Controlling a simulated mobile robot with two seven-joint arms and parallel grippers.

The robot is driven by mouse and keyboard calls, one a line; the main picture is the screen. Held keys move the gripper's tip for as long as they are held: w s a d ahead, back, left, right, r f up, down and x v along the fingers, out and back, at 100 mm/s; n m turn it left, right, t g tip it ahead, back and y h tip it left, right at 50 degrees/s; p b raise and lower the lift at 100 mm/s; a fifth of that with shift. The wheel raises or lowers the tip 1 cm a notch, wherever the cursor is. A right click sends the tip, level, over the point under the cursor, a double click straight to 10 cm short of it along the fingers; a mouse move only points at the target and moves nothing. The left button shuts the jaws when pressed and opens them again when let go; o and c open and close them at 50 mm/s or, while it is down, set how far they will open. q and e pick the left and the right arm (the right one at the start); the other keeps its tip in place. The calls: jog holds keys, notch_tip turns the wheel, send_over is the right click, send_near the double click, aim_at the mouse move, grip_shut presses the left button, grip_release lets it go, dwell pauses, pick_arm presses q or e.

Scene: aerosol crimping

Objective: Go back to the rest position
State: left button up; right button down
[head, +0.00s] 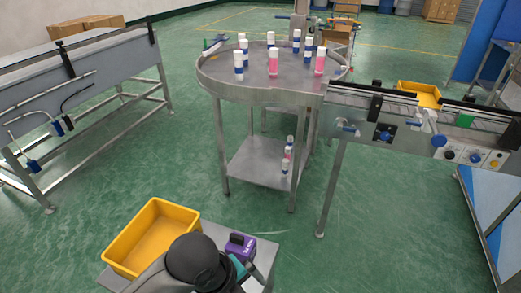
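Some cans are pink, such as the pink can (273,64), and some are blue and white, such as the blue-and-white can (239,66). All of them stand upright. Several small cans (287,155) stand on the table's lower shelf.
A steel conveyor (80,72) runs on the left, another (400,100) on the right. A yellow bin (150,236) and a purple-and-black object (240,246) sit on a grey surface close in front. A yellow bin (420,94) stands behind the right conveyor. Green floor between is clear.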

pick_arm(q)
jog(key=s+a+f+n+t+y, duration=0.1)
jog(key=s+a+n, duration=0.4)
jog(key=n, duration=0.8)
jog(key=s+a+f+n+t+y, duration=0.1)
jog(key=s+a+n+y, duration=0.15)
jog(key=a+n, duration=0.8)
jog(key=s+d+f+n+g+b, duration=0.1)
jog(key=s+d+f, duration=0.1)
jog(key=f, duration=1)
jog(key=s+d+f+n+b, duration=0.1)
jog(key=f, duration=1.1)
jog(key=s+a+f+g+b, duration=0.1)
jog(key=s+a+f, duration=0.1)
jog(key=s+f, duration=1.2)
jog(key=shift+s+a+g, duration=0.25)
jog(key=shift+s+g, duration=0.05)
jog(key=shift+h, duration=0.25)
